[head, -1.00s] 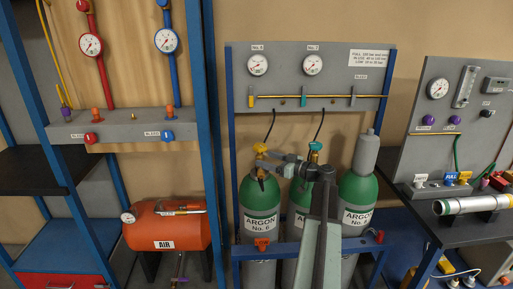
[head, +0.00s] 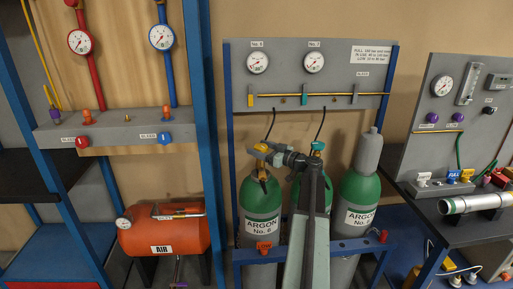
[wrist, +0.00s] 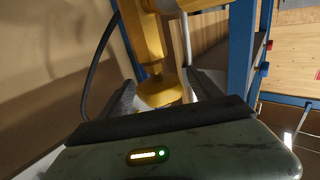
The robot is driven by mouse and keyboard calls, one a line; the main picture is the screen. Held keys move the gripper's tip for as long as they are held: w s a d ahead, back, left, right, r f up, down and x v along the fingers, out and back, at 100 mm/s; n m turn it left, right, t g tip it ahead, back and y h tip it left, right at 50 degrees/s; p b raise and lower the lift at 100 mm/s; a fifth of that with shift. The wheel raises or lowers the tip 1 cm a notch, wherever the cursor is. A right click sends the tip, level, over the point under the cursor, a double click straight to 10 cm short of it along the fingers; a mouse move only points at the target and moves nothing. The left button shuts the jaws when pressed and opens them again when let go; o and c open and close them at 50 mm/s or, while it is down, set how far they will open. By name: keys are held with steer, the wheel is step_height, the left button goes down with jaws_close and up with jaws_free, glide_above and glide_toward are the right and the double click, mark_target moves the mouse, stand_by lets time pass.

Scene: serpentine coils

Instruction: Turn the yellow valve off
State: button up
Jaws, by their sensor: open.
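The yellow valve (head: 261,147) sits on top of the left green argon cylinder (head: 260,196), labelled No. 6. In the wrist view its round yellow knob (wrist: 160,91) lies between my two dark fingers, below a larger yellow body (wrist: 150,38). My gripper (wrist: 165,92) is open, with a finger on each side of the knob. I cannot tell whether either finger touches it. In the head view my gripper (head: 273,153) reaches the valve from the right and hides part of it.
A teal valve (head: 317,146) tops the middle cylinder, close to my arm. The right cylinder (head: 359,200) is grey-capped. A panel (head: 330,75) with two gauges and small levers hangs above. A red air tank (head: 165,234) stands left; a bench (head: 460,228) stands right.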

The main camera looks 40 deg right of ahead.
steer(key=shift+w+a, duration=0.15)
steer(key=shift+w, duration=0.95)
steer(key=c, duration=1.4)
